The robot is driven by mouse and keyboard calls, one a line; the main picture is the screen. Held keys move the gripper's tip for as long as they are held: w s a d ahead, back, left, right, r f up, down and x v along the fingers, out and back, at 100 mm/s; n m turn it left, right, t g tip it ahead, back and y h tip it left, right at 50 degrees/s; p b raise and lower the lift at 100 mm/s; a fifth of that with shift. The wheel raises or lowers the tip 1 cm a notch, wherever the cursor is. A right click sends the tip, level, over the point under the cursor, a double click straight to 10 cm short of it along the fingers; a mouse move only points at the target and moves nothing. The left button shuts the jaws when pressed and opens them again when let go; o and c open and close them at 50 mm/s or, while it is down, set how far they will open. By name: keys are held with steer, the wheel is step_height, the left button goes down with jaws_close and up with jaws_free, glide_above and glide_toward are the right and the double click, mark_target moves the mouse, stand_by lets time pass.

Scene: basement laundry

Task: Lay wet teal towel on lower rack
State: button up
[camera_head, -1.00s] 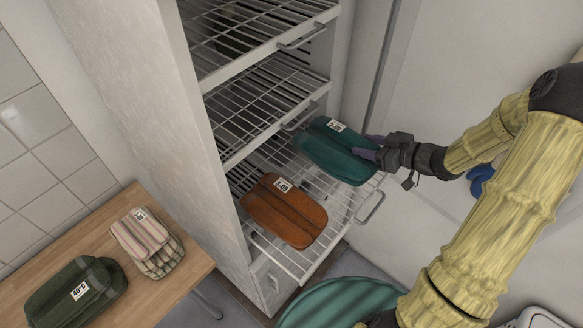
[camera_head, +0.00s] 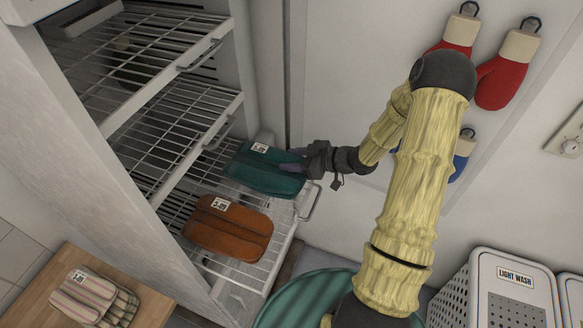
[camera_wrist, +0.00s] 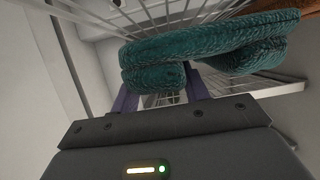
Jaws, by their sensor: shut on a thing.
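The folded teal towel (camera_head: 262,172), with a white tag, is over the back right part of the pulled-out lower rack (camera_head: 285,218). My gripper (camera_head: 296,158) is shut on the towel's right end, coming from the right. In the wrist view the towel (camera_wrist: 205,48) lies across the purple fingers (camera_wrist: 160,92), with rack wires behind it. I cannot tell whether its underside touches the wires. A folded orange-brown towel (camera_head: 228,228) lies on the same rack, in front of the teal one.
Two wire racks sit above, the middle one (camera_head: 180,135) and the upper one (camera_head: 140,65). A wooden table (camera_head: 150,300) with a striped towel (camera_head: 95,297) stands at lower left. A round green thing (camera_head: 300,290) is below the rack. A light-wash hamper (camera_head: 500,290) stands at right.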

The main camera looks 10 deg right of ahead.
steer(key=shift+f+p, duration=0.3)
steer(key=shift+f, duration=1.75)
steer(key=shift+f, duration=0.1)
steer(key=o, duration=1.1)
steer(key=b+v, duration=0.2)
steer(key=v, duration=1)
